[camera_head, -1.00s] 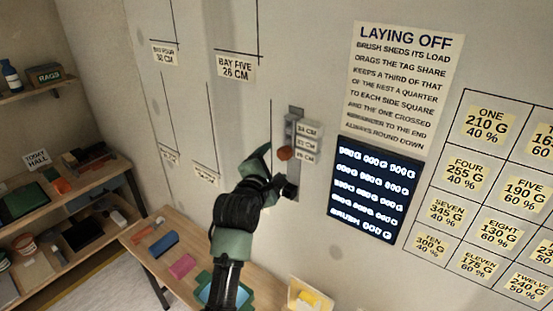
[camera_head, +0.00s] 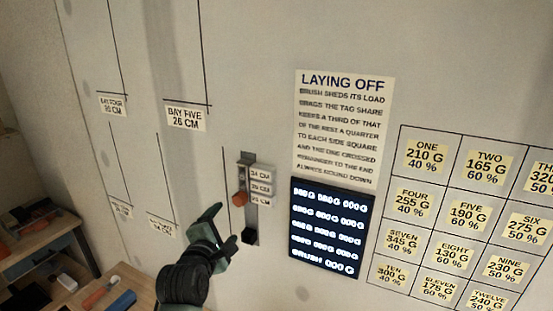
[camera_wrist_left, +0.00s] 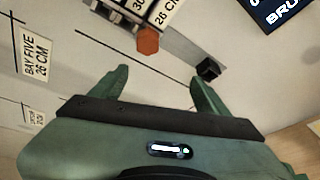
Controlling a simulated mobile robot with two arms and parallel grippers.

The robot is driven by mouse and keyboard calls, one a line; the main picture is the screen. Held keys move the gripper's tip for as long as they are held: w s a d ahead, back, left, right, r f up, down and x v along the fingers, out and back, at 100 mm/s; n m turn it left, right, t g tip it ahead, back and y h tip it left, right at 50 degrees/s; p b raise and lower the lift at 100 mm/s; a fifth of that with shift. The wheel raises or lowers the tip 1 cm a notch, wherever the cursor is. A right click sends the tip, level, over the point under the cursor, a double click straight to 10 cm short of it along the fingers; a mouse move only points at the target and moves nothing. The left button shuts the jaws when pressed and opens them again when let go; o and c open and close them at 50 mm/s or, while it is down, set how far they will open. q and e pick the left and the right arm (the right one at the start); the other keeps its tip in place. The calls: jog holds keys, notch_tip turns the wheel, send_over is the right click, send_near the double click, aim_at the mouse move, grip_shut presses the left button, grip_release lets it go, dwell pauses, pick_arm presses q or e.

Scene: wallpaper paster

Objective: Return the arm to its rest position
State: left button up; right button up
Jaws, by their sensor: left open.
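My left gripper (camera_head: 228,230) is open and empty, in front of the wall at the lower middle of the head view. In the left wrist view its two green fingers (camera_wrist_left: 158,88) are spread with nothing between them. A grey slider plate (camera_head: 247,165) with an orange knob (camera_head: 240,199) and a black block (camera_head: 249,236) is on the wall just right of the gripper. The orange knob also shows in the wrist view (camera_wrist_left: 148,40), beyond the fingers and apart from them. My right gripper is not in view.
A "LAYING OFF" sign (camera_head: 343,128), a dark lit display (camera_head: 332,229) and a grid of weight labels (camera_head: 469,215) are on the wall to the right. Bay labels (camera_head: 185,115) are on the left. A wooden bench (camera_head: 118,290) and shelves (camera_head: 30,260) stand at lower left.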

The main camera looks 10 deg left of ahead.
pick_arm(q)
jog(key=s+f+m+g, duration=0.5)
jog(key=s+f+m, duration=0.6)
jog(key=s+f, duration=0.4)
jog(key=s+f+m+g, duration=0.35)
jog(key=s+m, duration=0.25)
jog(key=s, duration=0.5)
jog(key=s+f+m+g, duration=0.35)
jog(key=s+m, duration=0.35)
jog(key=s, duration=0.4)
jog(key=s+f+g+b, duration=0.15)
jog(key=f+b, duration=0.25)
jog(key=f, duration=1.5)
jog(key=s+f+b, duration=0.3)
jog(key=f+b, duration=0.2)
jog(key=f, duration=1.4)
jog(key=s+a+f+b, duration=0.1)
jog(key=s+f+b, duration=0.1)
jog(key=s+f, duration=0.5)
jog(key=s+a+f+b, duration=0.2)
jog(key=s+f, duration=0.6)
jog(key=f, duration=0.4)
jog(key=shift+a+f+m+g+b, duration=0.3)
jog(key=shift+m+g+b, duration=0.15)
jog(key=shift+b, duration=0.3)
